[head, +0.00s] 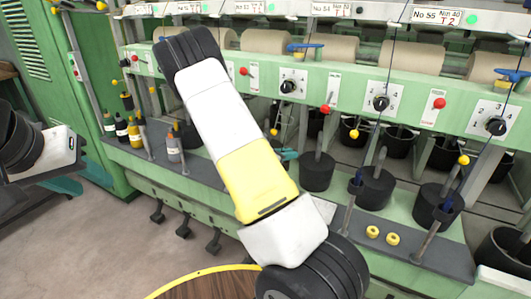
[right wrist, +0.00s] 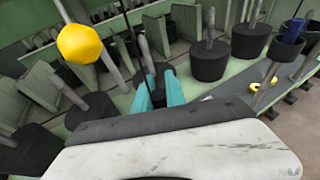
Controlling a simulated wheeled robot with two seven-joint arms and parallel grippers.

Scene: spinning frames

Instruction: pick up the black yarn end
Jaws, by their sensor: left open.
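In the right wrist view the teal fingers of my right gripper (right wrist: 157,78) stand a little apart, with a dark spindle and its base (right wrist: 158,95) showing between and beyond them. A thin dark strand, perhaps the black yarn (right wrist: 131,32), runs down from the top toward the fingers. Its end cannot be made out, nor whether it lies between the fingers. In the head view my right arm covers most of this gripper; only a bit of teal (head: 290,155) shows beside the arm. My left gripper (head: 66,186) is at the far left, away from the machine, its teal fingers partly visible.
The green spinning machine (head: 340,88) fills the back. Black bobbins on spindles (head: 372,187) stand along its deck. Small bottles (head: 134,132) and two yellow rings (head: 382,235) sit on the ledge. A round wooden top (head: 205,284) is at the bottom. Floor is clear at left.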

